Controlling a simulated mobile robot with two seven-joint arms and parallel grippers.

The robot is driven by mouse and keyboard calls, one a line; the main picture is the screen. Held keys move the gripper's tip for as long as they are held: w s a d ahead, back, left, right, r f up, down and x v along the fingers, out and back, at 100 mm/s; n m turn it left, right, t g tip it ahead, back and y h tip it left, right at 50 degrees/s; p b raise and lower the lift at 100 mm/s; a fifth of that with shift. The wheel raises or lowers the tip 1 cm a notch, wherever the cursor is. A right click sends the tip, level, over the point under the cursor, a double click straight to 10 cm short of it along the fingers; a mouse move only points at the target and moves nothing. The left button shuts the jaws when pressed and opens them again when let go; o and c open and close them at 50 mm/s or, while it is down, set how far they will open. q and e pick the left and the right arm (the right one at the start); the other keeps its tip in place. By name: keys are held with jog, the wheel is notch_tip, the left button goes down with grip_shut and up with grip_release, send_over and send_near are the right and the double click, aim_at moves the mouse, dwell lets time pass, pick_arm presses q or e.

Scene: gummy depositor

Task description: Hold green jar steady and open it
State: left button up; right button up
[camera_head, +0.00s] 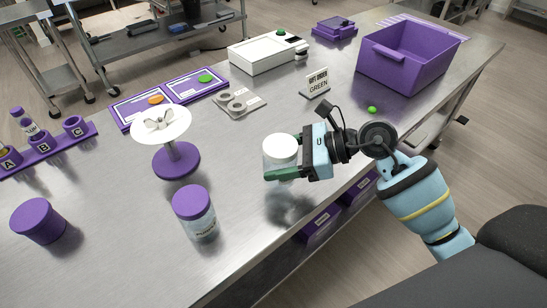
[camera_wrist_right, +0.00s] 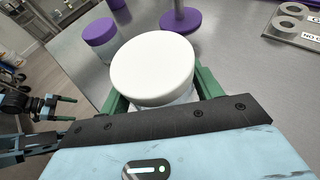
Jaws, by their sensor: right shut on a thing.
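A clear jar with a white lid (camera_head: 281,146) is in my right gripper (camera_head: 281,159), which is shut around its body below the lid. The jar is upright and appears held above the steel table, with a dark reflection below. In the right wrist view the white lid (camera_wrist_right: 153,68) is on and fills the middle, between the green fingers. Any label or green contents are hidden. My left gripper (camera_wrist_right: 64,109) shows at the left edge of the right wrist view. Its green fingers are apart and empty, away from the jar. It is out of the head view.
A purple-lidded jar (camera_head: 195,214) and a purple stand with a white dish (camera_head: 161,120) are left of the held jar. A "GREEN" sign (camera_head: 317,83), a green gummy (camera_head: 372,109) and a purple bin (camera_head: 408,58) are farther back.

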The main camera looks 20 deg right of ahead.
jog(key=w, duration=0.3)
jog(key=shift+w+a+f, duration=0.15)
jog(key=shift+w, duration=0.05)
jog(key=shift+f, duration=1.8)
jog(key=shift+f, duration=0.15)
jog(key=o, duration=1.9)
jog(key=shift+r, duration=0.25)
jog(key=b+v, duration=0.1)
jog(key=v, duration=1.1)
